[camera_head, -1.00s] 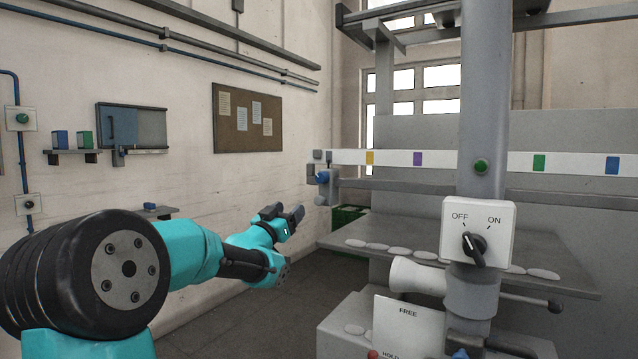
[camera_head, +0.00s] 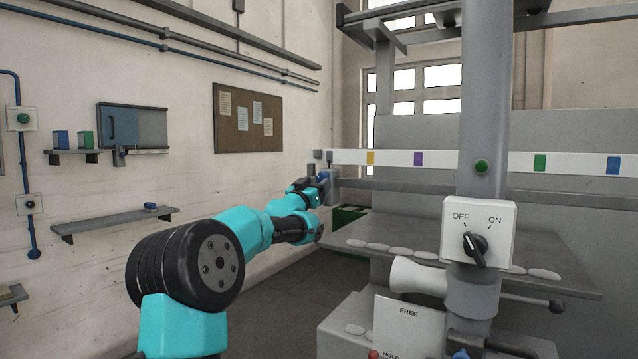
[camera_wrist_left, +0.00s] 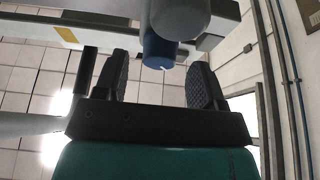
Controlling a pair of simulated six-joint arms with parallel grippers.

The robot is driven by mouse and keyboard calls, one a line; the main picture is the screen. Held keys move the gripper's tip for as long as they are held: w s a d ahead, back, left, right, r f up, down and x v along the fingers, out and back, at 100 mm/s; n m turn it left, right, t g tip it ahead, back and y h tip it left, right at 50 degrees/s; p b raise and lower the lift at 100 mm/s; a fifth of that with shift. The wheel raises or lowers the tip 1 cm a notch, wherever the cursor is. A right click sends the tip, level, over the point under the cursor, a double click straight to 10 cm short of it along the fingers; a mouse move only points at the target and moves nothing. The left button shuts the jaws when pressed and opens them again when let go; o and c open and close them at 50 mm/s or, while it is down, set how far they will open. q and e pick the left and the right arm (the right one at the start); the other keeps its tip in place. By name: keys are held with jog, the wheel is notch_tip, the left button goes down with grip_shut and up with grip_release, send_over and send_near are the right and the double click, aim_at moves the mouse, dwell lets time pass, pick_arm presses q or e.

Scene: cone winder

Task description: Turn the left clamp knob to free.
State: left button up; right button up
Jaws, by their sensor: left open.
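The clamp knob with a blue rim (camera_wrist_left: 157,52) and a pale mark sits at the left end of the machine's rail. In the left wrist view it lies ahead of my left gripper (camera_wrist_left: 160,70), roughly between the two dark fingertips, with a gap on each side. A rounded grey part (camera_wrist_left: 181,18) sits close beside the knob. In the head view my left gripper (camera_head: 321,180) is at the rail's left end and mostly covers the knob there. It is open and empty. My right gripper does not show.
A white rail (camera_head: 440,160) with coloured tabs runs right. A FREE/HOLD plate (camera_head: 408,325) is below. A wall shelf (camera_head: 112,222) is left; the floor between is clear.

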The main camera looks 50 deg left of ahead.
pick_arm(q)
jog(key=shift+x, duration=1.05)
jog(key=shift+c, duration=0.4)
jog(key=c, duration=0.8)
jog(key=shift+c, duration=0.3)
